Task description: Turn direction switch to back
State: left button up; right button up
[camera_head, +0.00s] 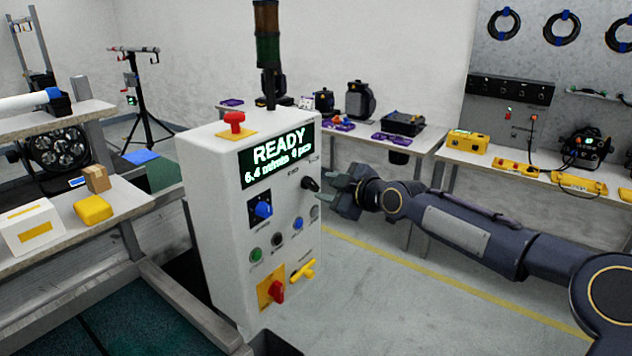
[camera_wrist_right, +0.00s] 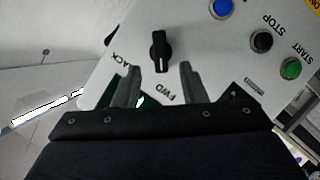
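The direction switch is a black rotary knob (camera_head: 310,184) on the right side of the white control box's (camera_head: 210,200) front panel. In the right wrist view the knob (camera_wrist_right: 160,50) stands out of the panel, with its long handle lined up roughly toward the FWD label (camera_wrist_right: 166,92). The partly hidden BACK label (camera_wrist_right: 122,61) is to its left. My right gripper (camera_head: 340,187) is just right of the knob. In the wrist view its two fingers (camera_wrist_right: 160,82) are spread apart, with the knob ahead of the gap between them and no visible contact. My left gripper is not in view.
The panel also has a blue selector (camera_head: 263,209), a green START button (camera_head: 256,254), a black STOP button, a blue button (camera_head: 298,223), and red and yellow handles below. A red mushroom button (camera_head: 234,119) is on top. Benches stand left and behind; floor to the right is clear.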

aim_at(314, 184)
jog(key=p+x, duration=0.1)
jog(key=x, duration=0.4)
jog(key=shift+w+a+f, duration=0.15)
jog(key=shift+w+a, duration=0.05)
jog(key=shift+w, duration=0.05)
grip_shut()
